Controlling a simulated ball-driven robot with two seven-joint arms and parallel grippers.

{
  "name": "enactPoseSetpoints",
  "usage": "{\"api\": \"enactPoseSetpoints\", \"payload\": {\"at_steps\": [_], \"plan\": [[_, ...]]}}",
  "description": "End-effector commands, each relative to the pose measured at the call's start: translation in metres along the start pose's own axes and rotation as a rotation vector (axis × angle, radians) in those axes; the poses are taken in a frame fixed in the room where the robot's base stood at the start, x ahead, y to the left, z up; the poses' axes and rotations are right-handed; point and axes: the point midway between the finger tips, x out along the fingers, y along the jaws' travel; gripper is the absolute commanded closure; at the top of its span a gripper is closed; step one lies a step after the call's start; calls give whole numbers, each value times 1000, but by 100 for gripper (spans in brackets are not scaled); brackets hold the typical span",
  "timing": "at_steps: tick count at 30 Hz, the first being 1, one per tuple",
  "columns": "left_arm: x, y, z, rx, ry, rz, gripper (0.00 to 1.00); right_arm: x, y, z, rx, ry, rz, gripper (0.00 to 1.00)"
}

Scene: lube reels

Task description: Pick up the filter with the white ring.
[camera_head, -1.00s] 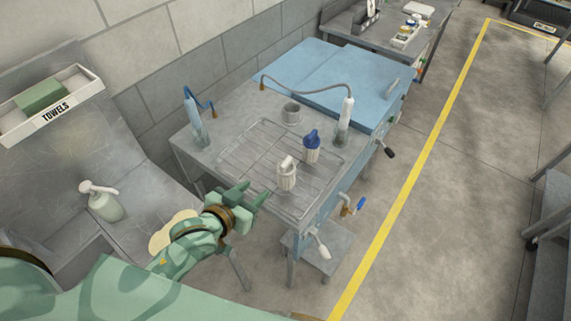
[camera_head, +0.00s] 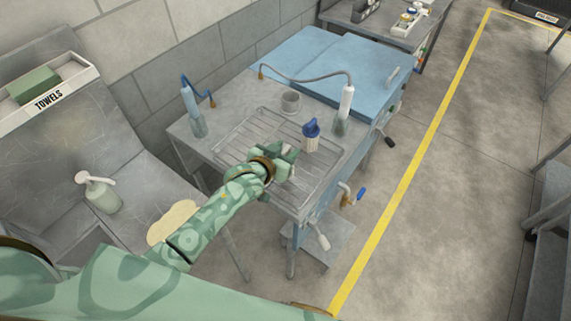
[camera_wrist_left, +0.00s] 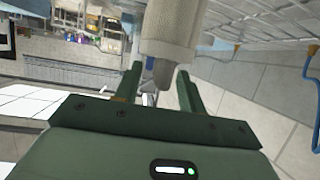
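The pale filter (camera_wrist_left: 172,28) stands on the wire rack, its cap pointing down in the left wrist view, with a light rim where the body meets the grey cap. My left gripper (camera_head: 288,160) is over the rack at this filter, hiding most of it in the head view. In the left wrist view the gripper's two fingers (camera_wrist_left: 160,88) are spread on either side of the grey cap, with gaps visible. A second filter, white with a blue cap (camera_head: 311,130), stands just behind and right of the gripper. My right gripper is not in view.
The wire rack (camera_head: 240,131) lies on the blue-sided bench. A blue lid (camera_head: 345,70) lies behind. A pump bottle (camera_head: 100,195) stands at left.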

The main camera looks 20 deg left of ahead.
Motion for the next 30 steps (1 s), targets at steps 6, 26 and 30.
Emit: {"api": "enactPoseSetpoints", "payload": {"at_steps": [6,26,30], "plan": [[3,0,0,0,0,0,60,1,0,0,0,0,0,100],[0,0,-9,0,2,0,100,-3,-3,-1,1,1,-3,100],[-10,0,-33,0,4,0,100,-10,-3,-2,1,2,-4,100]]}}
